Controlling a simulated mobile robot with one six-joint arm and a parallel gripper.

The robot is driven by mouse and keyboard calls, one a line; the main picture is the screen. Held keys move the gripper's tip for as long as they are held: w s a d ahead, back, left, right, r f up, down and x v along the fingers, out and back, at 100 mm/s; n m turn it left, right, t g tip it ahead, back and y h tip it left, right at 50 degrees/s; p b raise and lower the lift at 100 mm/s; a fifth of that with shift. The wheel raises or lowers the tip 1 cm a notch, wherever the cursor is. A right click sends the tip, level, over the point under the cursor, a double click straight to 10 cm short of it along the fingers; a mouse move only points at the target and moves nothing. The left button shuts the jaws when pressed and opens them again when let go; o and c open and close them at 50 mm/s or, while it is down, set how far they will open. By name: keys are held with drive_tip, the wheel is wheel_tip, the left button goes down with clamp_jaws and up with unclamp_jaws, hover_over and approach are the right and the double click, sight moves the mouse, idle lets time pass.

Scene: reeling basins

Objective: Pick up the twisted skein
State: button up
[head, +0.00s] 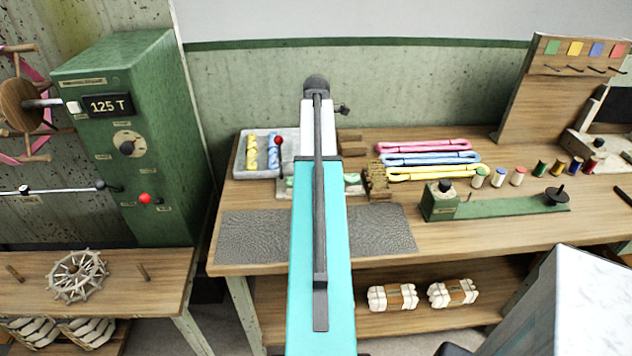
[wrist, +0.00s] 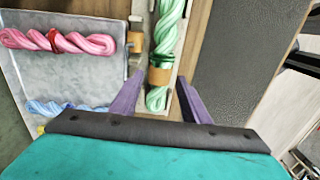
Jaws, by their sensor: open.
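A green twisted skein (wrist: 167,38) with a brown band around it lies in a narrow pale holder in the wrist view. My gripper (wrist: 162,77) is open, its purple fingers to either side of the skein near the band. I cannot tell how far above it the fingertips are. In the head view my arm covers the gripper and most of the skein; a green end (head: 352,178) shows beside the arm.
A grey tray (wrist: 58,84) beside the holder carries a pink twisted skein (wrist: 85,43) and a blue one (wrist: 62,108). A grey mat (wrist: 250,50) lies on the other side. Loose pink, blue and yellow skeins (head: 425,159) lie further right on the bench.

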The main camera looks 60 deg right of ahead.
drive_tip(key=shift+w+a+f+p, duration=0.1)
drive_tip(key=shift+a+f+p, duration=0.1)
drive_tip(key=shift+f+p, duration=0.7)
drive_tip(key=shift+f, duration=1.65)
drive_tip(key=c, duration=0.9)
drive_tip(key=shift+r, duration=0.2)
